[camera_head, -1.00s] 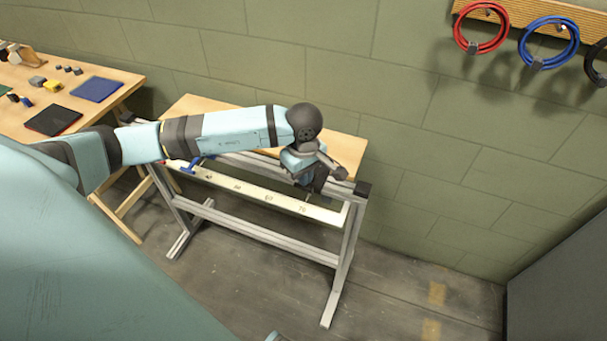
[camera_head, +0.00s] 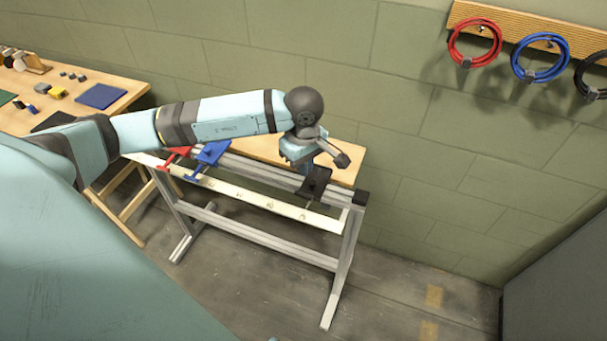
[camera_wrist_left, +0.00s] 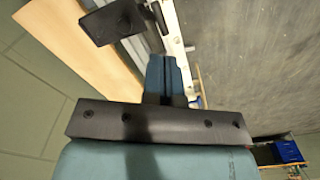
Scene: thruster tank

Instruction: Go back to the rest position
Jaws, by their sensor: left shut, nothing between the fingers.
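My left arm reaches in from the left over the workbench (camera_head: 262,149). My left gripper (camera_head: 306,168) is shut and empty, just above and behind a black sliding piece (camera_head: 316,184) at the right end of the bench's front rail. In the left wrist view its blue fingers (camera_wrist_left: 164,68) are together, and the black piece (camera_wrist_left: 112,22) shows apart from them. A blue sliding piece (camera_head: 207,156) and a red one (camera_head: 173,156) sit on the rail farther left, partly behind my arm. My right gripper is not in view.
A white numbered scale (camera_head: 262,206) runs along the bench front. A wooden table (camera_head: 28,75) with small blocks and mats stands at the left. Red (camera_head: 474,43), blue (camera_head: 540,57) and black cable loops hang on the back wall. The floor in front is clear.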

